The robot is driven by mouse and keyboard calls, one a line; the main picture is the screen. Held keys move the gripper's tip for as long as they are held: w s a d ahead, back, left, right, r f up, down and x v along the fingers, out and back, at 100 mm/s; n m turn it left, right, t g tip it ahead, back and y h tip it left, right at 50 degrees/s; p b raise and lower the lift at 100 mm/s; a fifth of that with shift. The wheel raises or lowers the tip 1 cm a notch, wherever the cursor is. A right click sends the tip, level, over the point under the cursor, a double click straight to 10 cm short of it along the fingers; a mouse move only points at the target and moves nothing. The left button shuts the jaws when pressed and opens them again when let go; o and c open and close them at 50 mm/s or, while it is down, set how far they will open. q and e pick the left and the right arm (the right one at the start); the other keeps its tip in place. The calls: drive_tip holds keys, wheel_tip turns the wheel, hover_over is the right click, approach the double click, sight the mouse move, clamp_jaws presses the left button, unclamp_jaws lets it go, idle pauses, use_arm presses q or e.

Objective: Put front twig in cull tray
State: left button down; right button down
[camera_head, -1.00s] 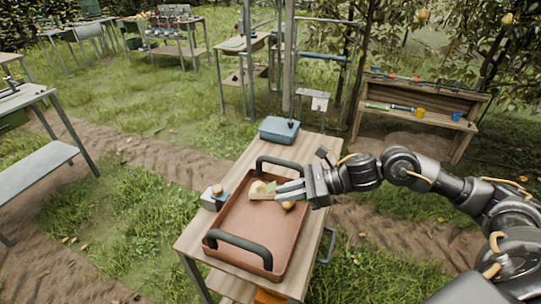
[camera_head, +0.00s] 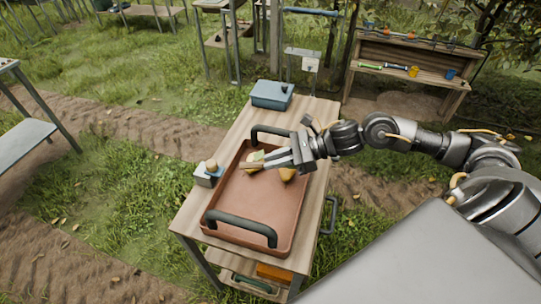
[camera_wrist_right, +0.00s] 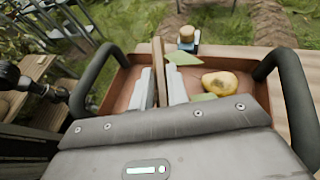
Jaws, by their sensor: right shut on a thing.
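The reddish-brown tray (camera_head: 250,203) with two black handles sits on the wooden table. I take it to be the cull tray. My right gripper (camera_head: 267,162) reaches over its far part and is shut on a thin brown twig (camera_wrist_right: 157,62), which stands up between the fingers in the right wrist view. A yellow pear (camera_wrist_right: 219,84) lies in the tray beside the fingers; one pear also shows in the head view (camera_head: 287,174), under the gripper. Another pale fruit (camera_head: 256,156) is partly hidden by the fingers. A green leaf (camera_wrist_right: 183,58) shows near the twig. My left gripper is not in view.
A small grey box with a round knob (camera_head: 209,172) stands left of the tray. A blue box (camera_head: 271,94) stands at the table's far end. An orange thing (camera_head: 274,273) lies on the lower shelf. A wooden bench (camera_head: 412,82) with tools is farther back.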

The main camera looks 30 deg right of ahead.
drive_tip(key=shift+s+f, duration=0.3)
drive_tip(key=shift+w+d+f, duration=0.1)
drive_tip(key=shift+w+f, duration=0.05)
drive_tip(key=shift+w, duration=0.05)
drive_tip(key=c, duration=1.3)
unclamp_jaws()
drive_tip(key=shift+s, duration=0.1)
drive_tip(key=shift+s+d+b, duration=0.15)
drive_tip(key=shift+d+b, duration=0.25)
drive_tip(key=b+v, duration=0.2)
drive_tip(key=v, duration=0.8)
drive_tip(key=shift+a+r+b, duration=0.2)
drive_tip(key=shift+r+b, duration=0.05)
drive_tip(key=shift+b, duration=0.15)
